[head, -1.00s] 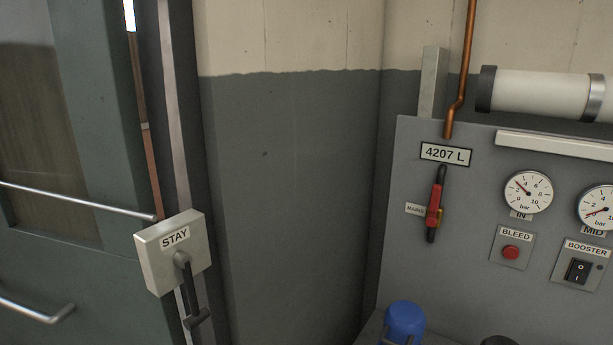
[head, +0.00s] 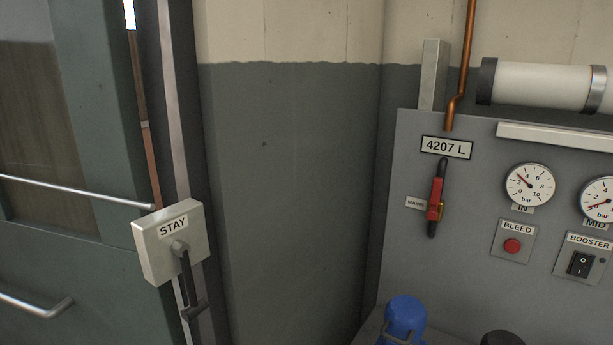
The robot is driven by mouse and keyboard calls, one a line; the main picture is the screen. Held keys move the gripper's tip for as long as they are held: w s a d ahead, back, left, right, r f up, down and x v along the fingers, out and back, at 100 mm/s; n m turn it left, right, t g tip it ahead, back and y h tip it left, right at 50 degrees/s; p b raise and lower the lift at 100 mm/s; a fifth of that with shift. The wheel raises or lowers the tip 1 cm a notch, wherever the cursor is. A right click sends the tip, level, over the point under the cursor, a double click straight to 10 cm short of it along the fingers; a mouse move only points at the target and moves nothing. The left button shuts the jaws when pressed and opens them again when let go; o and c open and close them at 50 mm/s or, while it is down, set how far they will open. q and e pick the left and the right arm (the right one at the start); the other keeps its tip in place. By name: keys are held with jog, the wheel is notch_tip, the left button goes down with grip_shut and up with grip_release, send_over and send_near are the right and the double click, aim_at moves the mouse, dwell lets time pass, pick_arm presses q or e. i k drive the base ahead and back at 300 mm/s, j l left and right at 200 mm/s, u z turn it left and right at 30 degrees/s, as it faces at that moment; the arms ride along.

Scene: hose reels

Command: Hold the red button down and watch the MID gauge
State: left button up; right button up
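The red button (head: 512,246) sits on a small grey plate labelled BLEED on the grey panel at the right of the head view. Nothing touches it. The MID gauge (head: 597,201) is a round white dial above and to the right of the button. The right edge of the picture cuts it off, and its needle points to the lower left. The IN gauge (head: 530,185) is beside it on the left, with its needle pointing to the upper left. Neither of my grippers shows in this view.
A BOOSTER rocker switch (head: 582,264) is right of the button. A red-handled MAINS lever (head: 436,199) is left of it, under a 4207 L sign (head: 446,147). A blue-topped object (head: 406,314) stands below. A STAY box (head: 171,240) with a black lever is by the door (head: 70,130).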

aim_at(511, 245)
jog(key=z, duration=1)
jog(key=i+l+u, duration=0.15)
jog(key=u, duration=0.3)
jog(key=l+u, duration=0.45)
jog(key=i+j, duration=0.05)
